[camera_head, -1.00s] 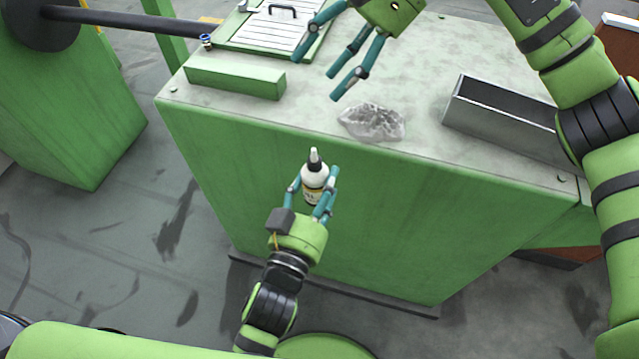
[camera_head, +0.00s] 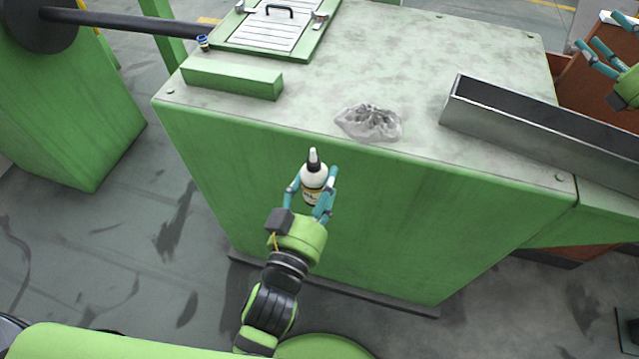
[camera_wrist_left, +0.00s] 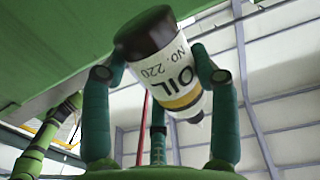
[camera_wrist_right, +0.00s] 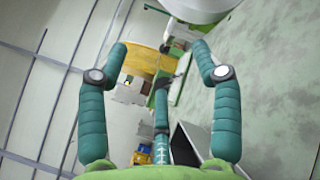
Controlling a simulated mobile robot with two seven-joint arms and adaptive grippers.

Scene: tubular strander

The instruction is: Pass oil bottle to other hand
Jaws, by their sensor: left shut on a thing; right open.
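The oil bottle (camera_head: 313,180) is white with a dark nozzle cap and stands roughly upright in the head view. My left gripper (camera_head: 312,190) is shut on it, in front of the green cabinet's front face. In the left wrist view the bottle (camera_wrist_left: 172,68) shows its "OIL NO. 220" label and dark base between the teal fingers (camera_wrist_left: 160,105). My right gripper (camera_head: 597,55) is open and empty at the far right of the head view, well apart from the bottle. The right wrist view shows its fingers (camera_wrist_right: 155,80) spread with nothing between them.
The green cabinet (camera_head: 340,220) has a pale top carrying a crumpled clear plastic bag (camera_head: 369,122), a grey metal trough (camera_head: 530,125), a green block (camera_head: 232,80) and a slatted panel with a handle (camera_head: 275,30). Open floor lies at the left.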

